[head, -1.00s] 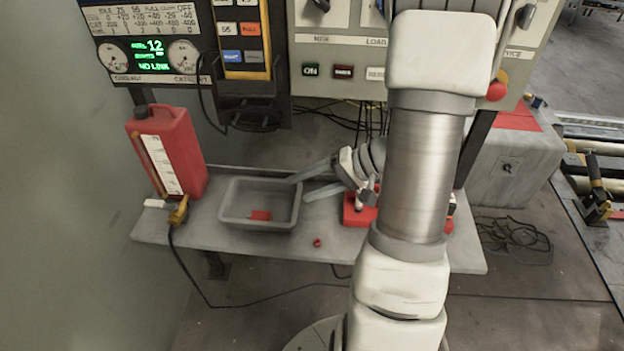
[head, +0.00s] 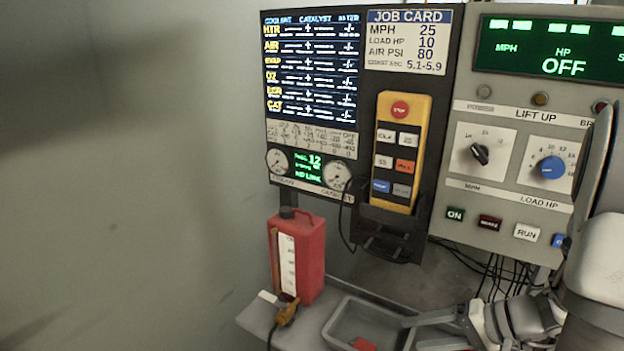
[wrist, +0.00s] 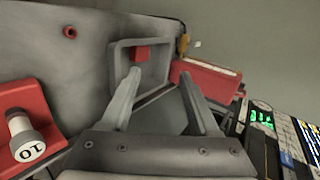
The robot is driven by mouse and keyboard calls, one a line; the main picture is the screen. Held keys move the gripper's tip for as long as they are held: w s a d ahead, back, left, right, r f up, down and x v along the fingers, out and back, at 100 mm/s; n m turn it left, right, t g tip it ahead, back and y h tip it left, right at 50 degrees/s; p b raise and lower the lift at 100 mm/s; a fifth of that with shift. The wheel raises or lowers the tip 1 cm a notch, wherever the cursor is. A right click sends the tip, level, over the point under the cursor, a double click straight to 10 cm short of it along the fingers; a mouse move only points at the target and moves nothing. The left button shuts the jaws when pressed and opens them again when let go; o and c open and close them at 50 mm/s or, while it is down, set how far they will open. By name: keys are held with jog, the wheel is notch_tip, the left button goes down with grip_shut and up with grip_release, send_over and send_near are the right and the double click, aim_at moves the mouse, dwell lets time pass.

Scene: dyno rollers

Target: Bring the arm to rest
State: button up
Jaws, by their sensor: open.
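My gripper (head: 434,332) is at the lower right of the head view, over the right side of a grey tray (head: 338,318). Its two fingers are apart with nothing between them. In the wrist view the open fingers of my gripper (wrist: 163,97) point toward the same grey tray (wrist: 116,60). My arm fills the lower right corner of the head view, and much of it is out of frame.
A red jug (head: 312,252) stands left of the tray on the shelf (head: 258,318). A small red block (wrist: 140,53) lies in the tray. A red base with a weight marked 10 (wrist: 26,138) and a red ring (wrist: 70,32) are beside it. A control panel (head: 520,100) rises behind.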

jog(key=s+a+r+n+g+h, duration=0.3)
jog(key=s+a+r+n+h, duration=0.35)
jog(key=s+a+r, duration=0.35)
notch_tip(320, 180, up, 19)
jog(key=s+t+h+p, duration=0.1)
jog(key=t+h+p, duration=0.1)
jog(key=p, duration=1.2)
jog(key=shift+s+d+t, duration=0.15)
jog(key=shift+s+t, duration=0.05)
jog(key=shift+t, duration=0.3)
